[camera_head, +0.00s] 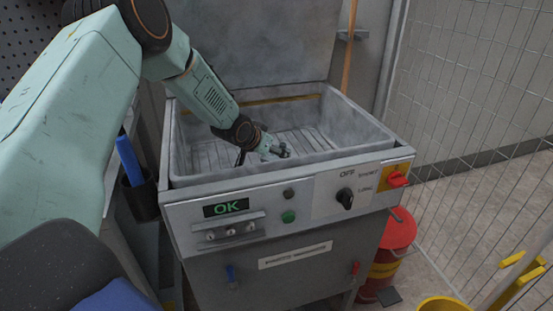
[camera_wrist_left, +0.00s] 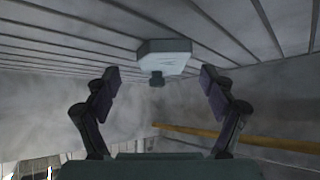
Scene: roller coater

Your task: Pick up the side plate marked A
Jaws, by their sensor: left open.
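My left arm reaches from the left into the grey basin of the machine (camera_head: 260,183). My left gripper (camera_head: 280,151) is low inside the basin, near the slatted floor. In the left wrist view, its two dark fingers (camera_wrist_left: 160,92) stand wide apart and empty. A pale grey plate-like piece with a dark stub (camera_wrist_left: 165,52) lies against the slats, ahead of the gap between the fingers and apart from them. It may be the side plate, but I cannot read a mark A on it. In the head view I cannot make it out. My right gripper is not in view.
The basin's front wall and rim rise close to my left gripper, and a raised lid (camera_head: 265,45) stands behind. The front panel has a lit OK display (camera_head: 226,208) and a black knob (camera_head: 345,198). A wire mesh fence (camera_head: 475,100) and red bucket (camera_head: 390,250) stand right.

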